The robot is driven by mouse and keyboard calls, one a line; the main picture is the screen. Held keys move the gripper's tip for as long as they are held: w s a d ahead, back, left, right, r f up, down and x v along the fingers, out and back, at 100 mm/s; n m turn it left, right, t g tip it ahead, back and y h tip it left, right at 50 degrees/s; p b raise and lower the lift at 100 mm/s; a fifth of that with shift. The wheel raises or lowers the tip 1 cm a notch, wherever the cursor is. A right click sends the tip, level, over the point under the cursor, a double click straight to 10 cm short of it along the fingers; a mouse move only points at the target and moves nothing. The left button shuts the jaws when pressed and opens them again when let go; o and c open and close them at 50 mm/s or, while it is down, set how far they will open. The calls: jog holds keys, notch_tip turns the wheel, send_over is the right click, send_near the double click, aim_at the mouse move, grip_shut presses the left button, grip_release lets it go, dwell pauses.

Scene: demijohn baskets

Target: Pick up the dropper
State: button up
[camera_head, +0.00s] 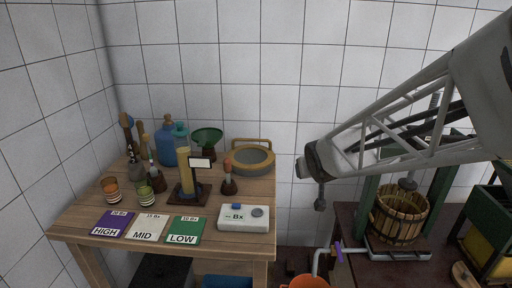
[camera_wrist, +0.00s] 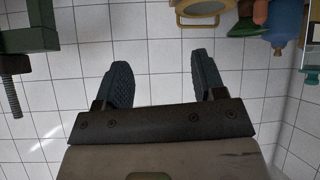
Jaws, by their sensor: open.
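What looks like the dropper, a small piece with an orange-red bulb top (camera_head: 228,164), stands upright in a dark brown base on the wooden table, behind the white Bx device. My gripper (camera_head: 319,192) hangs in the air to the right of the table, well apart from the dropper. In the wrist view my gripper (camera_wrist: 163,78) shows two dark ribbed fingers spread wide, with nothing but tiled wall between them. I cannot make out the dropper for certain in the wrist view.
The wooden table (camera_head: 90,222) also holds a round sieve (camera_head: 254,162), a green funnel (camera_head: 207,137), a blue bottle (camera_head: 167,146), a yellow-filled cylinder (camera_head: 186,172), the white Bx device (camera_head: 244,218) and purple, white and green cards (camera_head: 183,230). A slatted press basket (camera_head: 398,215) stands right.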

aim_at(230, 167)
jog(key=w+a+f+n+t+y, duration=0.1)
jog(key=w+a+f+n+y, duration=0.15)
jog(key=w+a, duration=0.4)
jog(key=w+a+f+n+t+y, duration=0.1)
jog(key=w+a+f+t+y, duration=0.15)
jog(key=w+a, duration=0.4)
jog(key=shift+w+a+f+n+g+y, duration=0.1)
jog(key=shift+w+a+f+n+y, duration=0.4)
jog(key=shift+w+a+f+y, duration=1.2)
jog(key=shift+w+a+f+n+g+y, duration=0.15)
jog(key=shift+w+a+f+n+y, duration=0.25)
jog(key=shift+a+f, duration=1.4)
jog(key=shift+w+a+f+n+g+y, duration=0.1)
jog(key=shift+w+a+f+n+y, duration=0.75)
jog(key=shift+a, duration=1.95)
jog(key=shift+r+m+y, duration=0.25)
jog(key=shift+m+y, duration=0.05)
jog(key=shift+y, duration=0.15)
jog(key=shift+w, duration=0.1)
jog(key=shift+x, duration=2.45)
